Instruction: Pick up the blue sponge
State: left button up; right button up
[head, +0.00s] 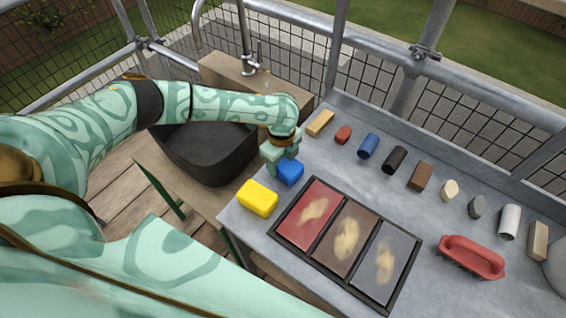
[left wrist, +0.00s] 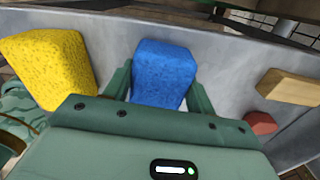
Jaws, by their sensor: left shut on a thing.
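The blue sponge (head: 290,172) is a small block near the left end of the grey metal table in the head view. My left gripper (head: 281,160) is over it, shut on it, with a finger on either side. In the left wrist view the blue sponge (left wrist: 162,72) sits between the two green fingers of my left gripper (left wrist: 158,95). I cannot tell whether it touches the table. The yellow sponge (head: 258,198) lies just in front and to the left, apart from it; it also shows in the left wrist view (left wrist: 52,68). My right gripper is not in view.
A framed tray of three coloured panels (head: 277,233) lies right of the sponges. A row of small blocks and cylinders, including a blue cylinder (head: 368,146), runs along the back. A red brush (head: 471,257) lies at right. A dark basin (head: 205,152) is at left.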

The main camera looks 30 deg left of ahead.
pick_arm(q)
jog(key=shift+r, duration=0.45)
notch_tip(320, 180, up, 3)
jog(key=shift+s+p, duration=0.1)
jog(key=shift+p, duration=0.8)
jog(key=s+r+p, duration=0.6)
jog(key=s+r, duration=0.3)
jog(key=s, duration=0.5)
jog(key=shift+a, duration=0.2)
jog(key=shift+o, duration=0.4)
jog(key=shift+w, duration=0.1)
